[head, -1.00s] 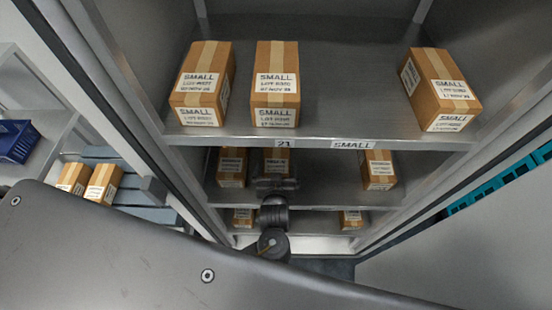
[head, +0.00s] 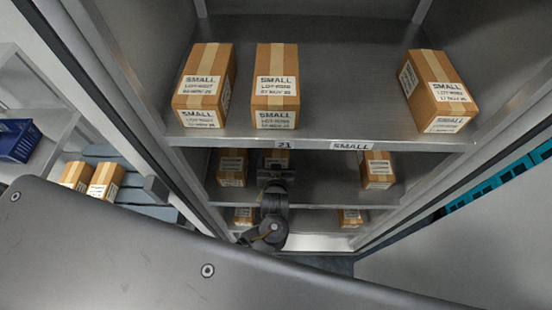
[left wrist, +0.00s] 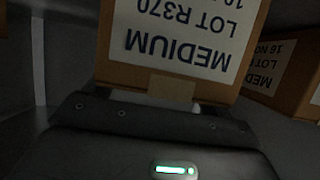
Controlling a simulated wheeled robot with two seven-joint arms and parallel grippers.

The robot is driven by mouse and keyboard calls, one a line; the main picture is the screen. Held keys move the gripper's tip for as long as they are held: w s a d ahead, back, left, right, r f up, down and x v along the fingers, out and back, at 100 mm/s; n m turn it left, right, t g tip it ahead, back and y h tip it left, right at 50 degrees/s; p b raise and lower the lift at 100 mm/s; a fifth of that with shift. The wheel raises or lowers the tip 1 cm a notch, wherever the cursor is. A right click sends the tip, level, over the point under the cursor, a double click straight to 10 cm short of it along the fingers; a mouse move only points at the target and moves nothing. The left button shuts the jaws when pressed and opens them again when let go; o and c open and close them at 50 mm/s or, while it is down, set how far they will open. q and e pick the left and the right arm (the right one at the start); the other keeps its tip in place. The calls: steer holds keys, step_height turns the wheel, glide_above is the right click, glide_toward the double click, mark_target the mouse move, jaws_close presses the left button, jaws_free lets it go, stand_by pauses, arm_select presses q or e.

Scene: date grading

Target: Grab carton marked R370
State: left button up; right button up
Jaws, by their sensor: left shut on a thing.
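The carton marked MEDIUM LOT R370 (left wrist: 182,45) fills the upper middle of the left wrist view, its white label upside down. My left gripper (left wrist: 150,108) is shut on this carton at its near side; the fingertips are dark and partly hidden. My right gripper is not in view.
Another MEDIUM carton (left wrist: 285,70) stands close on the right in the left wrist view. The middle shelf also has cartons at left (head: 232,168) and right (head: 378,170). The top shelf (head: 335,125) above the arm holds three SMALL cartons.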

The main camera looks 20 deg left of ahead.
arm_select(q)
steer(key=shift+c, duration=0.4)
steer(key=shift+r, duration=0.1)
steer(key=shift+w+r, duration=0.1)
steer(key=shift+r, duration=0.45)
step_height(320, 180, up, 9)
steer(key=b, duration=0.1)
